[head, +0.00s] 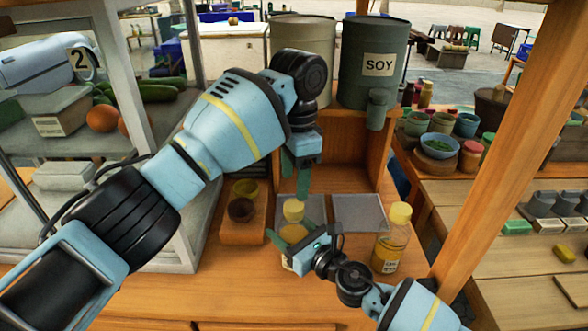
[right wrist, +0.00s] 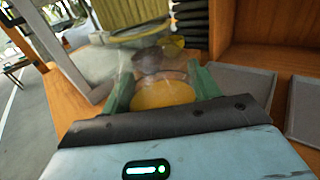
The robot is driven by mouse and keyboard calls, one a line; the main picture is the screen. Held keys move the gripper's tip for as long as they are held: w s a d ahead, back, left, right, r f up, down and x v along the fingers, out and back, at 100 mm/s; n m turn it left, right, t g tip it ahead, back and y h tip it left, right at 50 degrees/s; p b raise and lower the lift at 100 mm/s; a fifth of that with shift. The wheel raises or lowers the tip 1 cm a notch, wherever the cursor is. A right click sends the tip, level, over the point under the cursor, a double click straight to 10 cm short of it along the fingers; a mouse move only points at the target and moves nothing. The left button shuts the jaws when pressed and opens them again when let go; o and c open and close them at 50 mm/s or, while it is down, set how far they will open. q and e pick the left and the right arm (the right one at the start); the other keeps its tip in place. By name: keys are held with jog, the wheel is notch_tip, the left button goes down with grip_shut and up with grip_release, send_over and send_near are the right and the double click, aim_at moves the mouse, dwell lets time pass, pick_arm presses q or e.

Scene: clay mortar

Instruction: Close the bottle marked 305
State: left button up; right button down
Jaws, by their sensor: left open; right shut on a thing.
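My right gripper (head: 302,238) is shut around this bottle's body.
A wooden tray (head: 241,234) with small bowls is on the left. An empty grey mat (head: 359,212) lies right of the held bottle. A wooden cubby (head: 350,150) stands behind, below the SOY container (head: 373,65). A wooden post (head: 510,140) rises at right.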

aim_at(294, 205)
pick_arm(q)
jog(key=n, duration=0.6)
jog(key=shift+r, duration=0.2)
jog(key=n, duration=0.6)
jog(key=shift+r, duration=0.15)
jog(key=n, duration=0.6)
jog(key=shift+s+r, duration=0.1)
jog(key=shift+r, duration=0.05)
jog(key=n, duration=0.4)
jog(key=shift+r+n+t, duration=0.15)
jog(key=shift+n+t, duration=0.15)
jog(key=shift+f, duration=4.05)
jog(key=c, duration=1)
